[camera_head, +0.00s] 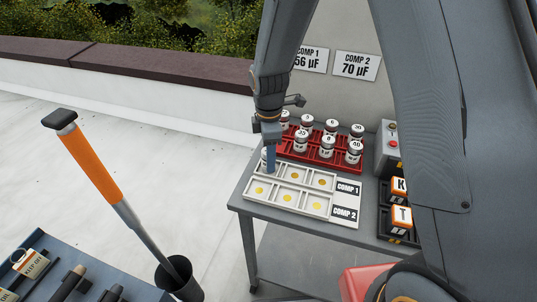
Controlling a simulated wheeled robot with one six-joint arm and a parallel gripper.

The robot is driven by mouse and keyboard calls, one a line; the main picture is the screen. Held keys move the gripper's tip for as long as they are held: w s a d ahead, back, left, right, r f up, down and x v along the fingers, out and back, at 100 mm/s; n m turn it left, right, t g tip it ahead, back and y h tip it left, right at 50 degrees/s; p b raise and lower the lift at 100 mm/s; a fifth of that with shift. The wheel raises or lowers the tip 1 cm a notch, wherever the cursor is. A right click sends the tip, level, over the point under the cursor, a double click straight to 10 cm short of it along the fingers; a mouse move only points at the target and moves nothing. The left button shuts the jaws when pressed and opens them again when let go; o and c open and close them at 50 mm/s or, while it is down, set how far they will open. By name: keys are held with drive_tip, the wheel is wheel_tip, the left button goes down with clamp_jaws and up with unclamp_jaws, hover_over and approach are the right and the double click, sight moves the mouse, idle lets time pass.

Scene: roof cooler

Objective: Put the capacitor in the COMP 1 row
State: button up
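The white tray (336,219) on the bench has two rows of cells, COMP 1 at the back and COMP 2 in front. One white capacitor (264,157) is at the left end cell of the COMP 1 row, partly hidden by my gripper. My gripper (270,160) points down at that capacitor, with a finger beside it. Whether the fingers grip it cannot be made out. The other visible cells hold only yellowish discs.
Signs on the back panel read COMP 1 56 µF (309,59) and COMP 2 70 µF (356,66). A grey box (391,150) with buttons and black holders with K and T blocks (401,216) stand right. An orange-handled tool (90,165) stands at left.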

drive_tip(key=shift+o, duration=0.2)
drive_tip(key=shift+r, duration=0.1)
wheel_tip(320, 180, up, 12)
drive_tip(key=b, duration=0.4)
drive_tip(key=s+d+f+m+t, duration=0.1)
drive_tip(key=s+d+f+m, duration=0.2)
drive_tip(key=s+d+m, duration=1)
drive_tip(key=d+m, duration=0.2)
drive_tip(key=m, duration=0.4)
drive_tip(key=shift+s+f+t, duration=0.3)
drive_tip(key=shift+f, duration=0.1)
drive_tip(key=shift+d, duration=0.1)
